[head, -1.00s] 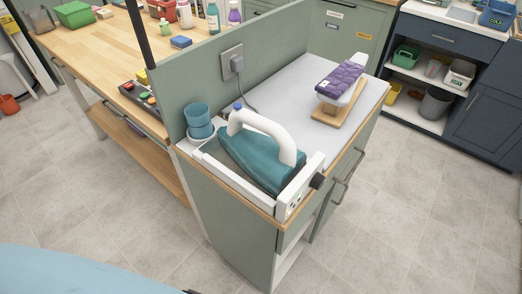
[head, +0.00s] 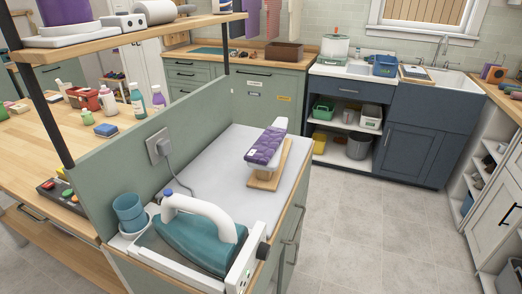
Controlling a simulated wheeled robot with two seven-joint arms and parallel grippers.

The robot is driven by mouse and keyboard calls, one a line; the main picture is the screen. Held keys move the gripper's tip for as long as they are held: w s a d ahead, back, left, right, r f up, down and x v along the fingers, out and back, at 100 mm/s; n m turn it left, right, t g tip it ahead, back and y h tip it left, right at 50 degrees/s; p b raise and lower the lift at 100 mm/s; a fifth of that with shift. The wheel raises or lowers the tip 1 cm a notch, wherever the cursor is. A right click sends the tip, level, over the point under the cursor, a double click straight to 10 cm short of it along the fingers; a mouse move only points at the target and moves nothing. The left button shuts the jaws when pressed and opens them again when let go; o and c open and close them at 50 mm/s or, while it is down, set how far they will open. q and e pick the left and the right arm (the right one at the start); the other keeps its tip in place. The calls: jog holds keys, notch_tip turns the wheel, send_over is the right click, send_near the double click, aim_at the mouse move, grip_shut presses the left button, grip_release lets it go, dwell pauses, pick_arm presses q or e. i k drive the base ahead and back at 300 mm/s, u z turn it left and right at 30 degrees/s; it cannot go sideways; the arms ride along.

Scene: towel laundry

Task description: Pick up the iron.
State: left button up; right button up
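The iron (head: 192,237) has a teal body and a thick white handle arching over it. It sits on a white stand (head: 243,270) at the near end of a white-topped counter (head: 222,186). A cord runs from near the iron to a wall outlet (head: 158,146) on the green partition. Neither of my grippers shows in the head view, so nothing of mine is seen touching the iron.
A teal cup (head: 129,212) stands left of the iron, close to its handle. A purple cloth (head: 265,147) lies over a small board on a wooden base (head: 268,178) farther back. The green partition (head: 112,185) rises along the left. Open tiled floor (head: 355,235) lies to the right.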

aim_at(209, 239)
jog(key=u, duration=1.55)
jog(key=k, duration=0.75)
jog(key=z, duration=1.4)
